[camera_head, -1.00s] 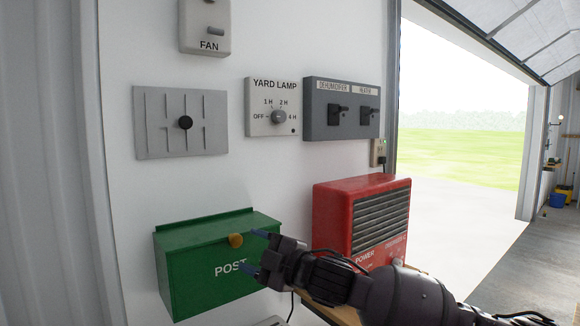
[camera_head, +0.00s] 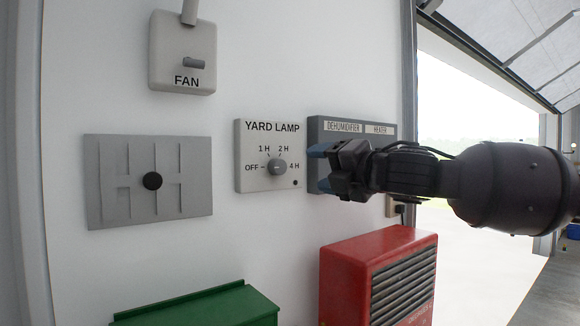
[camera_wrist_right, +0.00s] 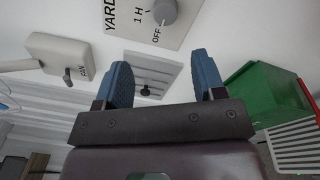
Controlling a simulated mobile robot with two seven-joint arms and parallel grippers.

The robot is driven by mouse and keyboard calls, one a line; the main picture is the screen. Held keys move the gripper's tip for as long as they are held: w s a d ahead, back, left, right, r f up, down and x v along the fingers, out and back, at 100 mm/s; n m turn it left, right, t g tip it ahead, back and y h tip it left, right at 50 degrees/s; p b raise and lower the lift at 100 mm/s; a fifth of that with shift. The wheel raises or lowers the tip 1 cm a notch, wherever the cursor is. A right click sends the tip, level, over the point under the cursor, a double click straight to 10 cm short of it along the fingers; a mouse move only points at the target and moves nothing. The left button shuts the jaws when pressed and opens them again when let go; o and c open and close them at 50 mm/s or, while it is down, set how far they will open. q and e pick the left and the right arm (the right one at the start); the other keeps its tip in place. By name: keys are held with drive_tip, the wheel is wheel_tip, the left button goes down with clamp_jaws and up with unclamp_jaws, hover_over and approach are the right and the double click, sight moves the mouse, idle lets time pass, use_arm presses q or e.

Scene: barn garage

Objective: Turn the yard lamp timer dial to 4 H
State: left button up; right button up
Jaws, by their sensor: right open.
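The yard lamp timer is a pale wall plate (camera_head: 245,180) labelled YARD LAMP, marked OFF, 1 H, 2 H and 4 H around a grey round dial (camera_head: 277,167). I cannot clearly tell which mark the dial points to. My right gripper (camera_head: 322,168), with blue fingers, is open and empty just right of the plate, at about dial height, apart from the dial. It hides much of the dehumidifier and heater panel. In the right wrist view, the dial (camera_wrist_right: 160,10) shows at the top edge, beyond the open fingers (camera_wrist_right: 162,68). My left gripper is not in view.
The dehumidifier and heater panel (camera_head: 345,126) is close on the right. A fan switch (camera_head: 183,62) is above left, a grey plate with a black knob (camera_head: 105,205) left.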

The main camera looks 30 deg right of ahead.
sight(281, 168)
use_arm(q)
drive_tip(key=p, duration=0.1)
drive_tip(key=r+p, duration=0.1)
drive_tip(key=p, duration=0.1)
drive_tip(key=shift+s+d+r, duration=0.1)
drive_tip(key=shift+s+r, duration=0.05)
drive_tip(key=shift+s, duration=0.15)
use_arm(e)
drive_tip(key=shift+n, duration=0.7)
drive_tip(key=x, duration=1.1)
drive_tip(key=shift+w+d+f, duration=0.15)
drive_tip(key=shift+d+f, duration=0.1)
drive_tip(key=shift+f, duration=0.05)
drive_tip(key=c, duration=0.9)
